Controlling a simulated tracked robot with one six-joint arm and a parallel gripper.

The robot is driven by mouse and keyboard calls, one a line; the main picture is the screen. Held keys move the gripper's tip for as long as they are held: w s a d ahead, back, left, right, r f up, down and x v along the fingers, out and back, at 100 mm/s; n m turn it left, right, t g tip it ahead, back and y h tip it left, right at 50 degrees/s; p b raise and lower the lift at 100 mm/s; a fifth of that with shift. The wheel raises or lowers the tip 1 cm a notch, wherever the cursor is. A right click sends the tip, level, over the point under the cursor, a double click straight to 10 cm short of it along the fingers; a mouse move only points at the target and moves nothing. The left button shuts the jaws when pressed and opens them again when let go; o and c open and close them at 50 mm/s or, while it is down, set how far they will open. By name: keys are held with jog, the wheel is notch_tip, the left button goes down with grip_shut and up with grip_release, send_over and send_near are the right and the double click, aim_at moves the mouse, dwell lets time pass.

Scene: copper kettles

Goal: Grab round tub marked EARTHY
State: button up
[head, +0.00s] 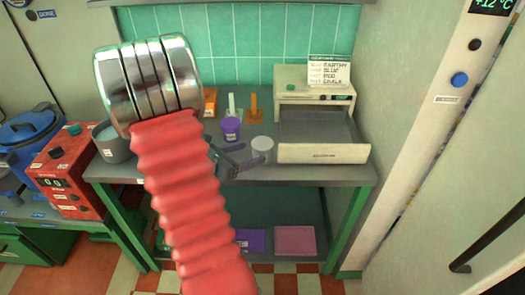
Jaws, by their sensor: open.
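A round purple tub (231,131) stands on the grey bench, with a small label too blurred to read. A round white-topped tub (262,145) stands to its right and nearer; no marking on it is legible. I cannot tell which tub is marked EARTHY. My gripper (250,154) is dark grey and open, low over the bench just left of the white-topped tub and nearer than the purple one. Its fingers point toward the white-topped tub, with nothing seen between them. My red arm hides part of the bench on the left.
A cream machine with an open grey drawer (322,128) stands at the right, carrying a card (329,71) listing EARTHY among other words. A grey pot (113,144) and a red box (69,170) are at left. Small orange and white items stand behind the tubs.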

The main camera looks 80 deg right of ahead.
aim_at(254, 151)
jog(key=shift+x, duration=2.6)
jog(key=c, duration=0.9)
jog(key=shift+r, duration=0.1)
notch_tip(254, 151, up, 10)
jog(key=shift+f, duration=0.1)
